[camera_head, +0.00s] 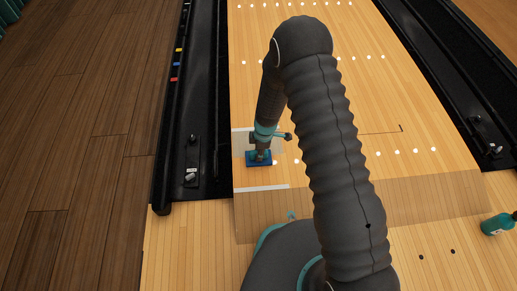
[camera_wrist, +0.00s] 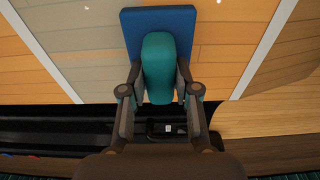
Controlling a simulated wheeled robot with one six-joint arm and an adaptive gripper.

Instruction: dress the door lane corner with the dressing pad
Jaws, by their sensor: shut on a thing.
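The dressing pad is a flat blue pad (camera_head: 255,161) with a teal grip. My gripper (camera_head: 262,149) is shut on that grip. In the wrist view the pad's blue face (camera_wrist: 160,20) extends past the teal grip (camera_wrist: 159,65), which sits between my two fingers (camera_wrist: 160,90). The pad is flat over a paler, duller corner patch (camera_head: 240,142) at the lane's left edge. White strips (camera_head: 262,188) border this patch. Whether the pad touches the boards or hovers just above them, I cannot tell.
A black gutter (camera_head: 203,95) runs along the lane's left side, with a small fitting (camera_head: 191,174) in it. Another gutter (camera_head: 440,70) runs at the right. A teal bottle (camera_head: 497,224) lies at the lower right. My arm hides the lane's middle.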

